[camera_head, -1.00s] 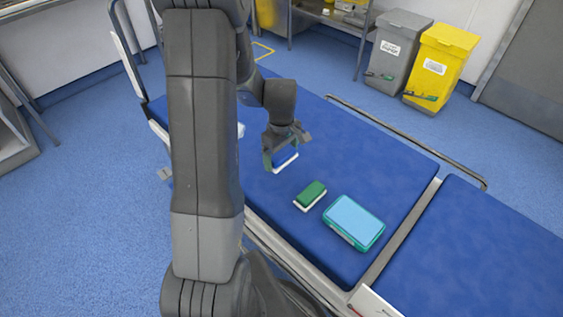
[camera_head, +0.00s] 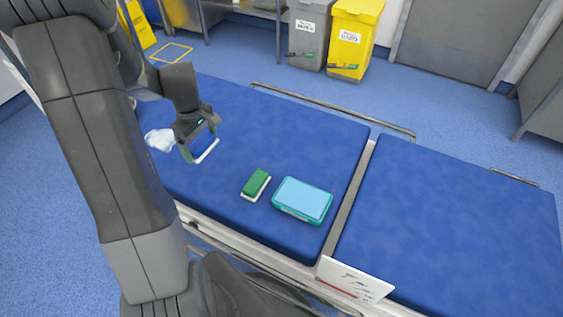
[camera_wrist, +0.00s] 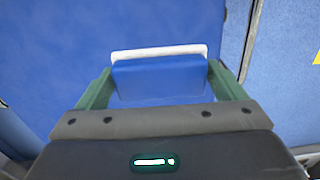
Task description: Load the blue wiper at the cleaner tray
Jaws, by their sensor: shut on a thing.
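My gripper (camera_head: 199,147) is shut on the blue wiper and holds it above the blue operating table. In the wrist view the blue wiper (camera_wrist: 160,78) sits between the two green fingers, with its white layer along the far edge. In the head view mostly the white edge of the wiper (camera_head: 207,151) shows. The cleaner tray (camera_head: 297,215), a teal box with a light blue top, lies on the table to the right of and nearer than my gripper. The wiper is apart from it.
A green wiper with a white base (camera_head: 257,184) lies just left of the tray. A crumpled white cloth (camera_head: 160,140) is left of my gripper. A side rail (camera_head: 335,108) runs along the far edge of the operating table (camera_head: 290,140). A white sign (camera_head: 352,279) stands at the near edge.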

